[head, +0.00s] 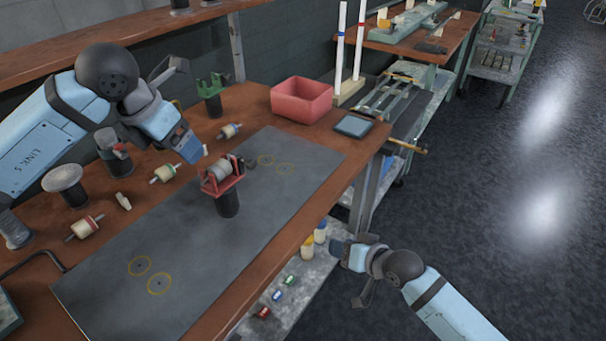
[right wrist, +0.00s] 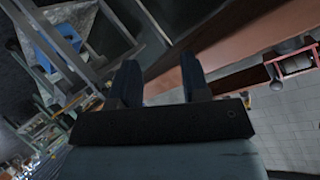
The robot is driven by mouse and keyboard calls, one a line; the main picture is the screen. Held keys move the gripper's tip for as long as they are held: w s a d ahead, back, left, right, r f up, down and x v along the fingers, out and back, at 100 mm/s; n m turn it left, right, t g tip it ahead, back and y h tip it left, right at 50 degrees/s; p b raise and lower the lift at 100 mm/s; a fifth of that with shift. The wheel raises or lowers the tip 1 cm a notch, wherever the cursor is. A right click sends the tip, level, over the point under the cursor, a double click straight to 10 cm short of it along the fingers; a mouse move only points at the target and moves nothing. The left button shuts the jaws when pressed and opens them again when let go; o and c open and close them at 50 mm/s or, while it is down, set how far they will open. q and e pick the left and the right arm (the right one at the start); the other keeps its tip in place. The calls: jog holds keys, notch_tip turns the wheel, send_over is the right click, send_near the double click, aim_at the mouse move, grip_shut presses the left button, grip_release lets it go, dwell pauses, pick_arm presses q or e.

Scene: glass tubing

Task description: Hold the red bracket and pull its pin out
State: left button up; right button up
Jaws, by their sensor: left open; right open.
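The red bracket (head: 222,184) stands upright on a black post (head: 228,206) on the dark mat. A grey roller (head: 226,167) sits in it; I cannot clearly make out the pin. A red piece at the right edge of the right wrist view looks like this bracket (right wrist: 296,63). My left gripper (head: 194,151) is open, just behind and left of the bracket, apart from it. A small white piece (head: 204,150) shows between them. My right gripper (head: 341,252) is open and empty beyond the table's front edge, right of and lower than the bracket; its fingers show in the right wrist view (right wrist: 160,82).
A green bracket (head: 211,93) on a post and several rollers stand along the table's back. A red bin (head: 302,99) and a blue-grey pad (head: 353,126) are at the right end. The mat (head: 200,262) is mostly clear. A lower shelf (head: 296,290) holds small parts.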

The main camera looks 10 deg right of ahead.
aim_at(212, 180)
jog(key=w+d+r+m+g, duration=0.1)
jog(key=w+d+r+m, duration=0.1)
jog(key=w+r, duration=0.75)
pick_arm(q)
jog(key=x, duration=1.3)
jog(key=shift+f, duration=0.4)
pick_arm(e)
jog(key=s+a+r+m+g+y, duration=0.2)
jog(key=s+a+r+m+y, duration=0.1)
jog(key=a+r+y, duration=0.5)
jog(key=a+m+y, duration=0.1)
jog(key=a+y, duration=0.1)
jog(key=a, duration=0.1)
jog(key=shift+s+r+g, duration=0.2)
jog(key=shift+r+g, duration=0.05)
jog(key=shift+g, duration=0.05)
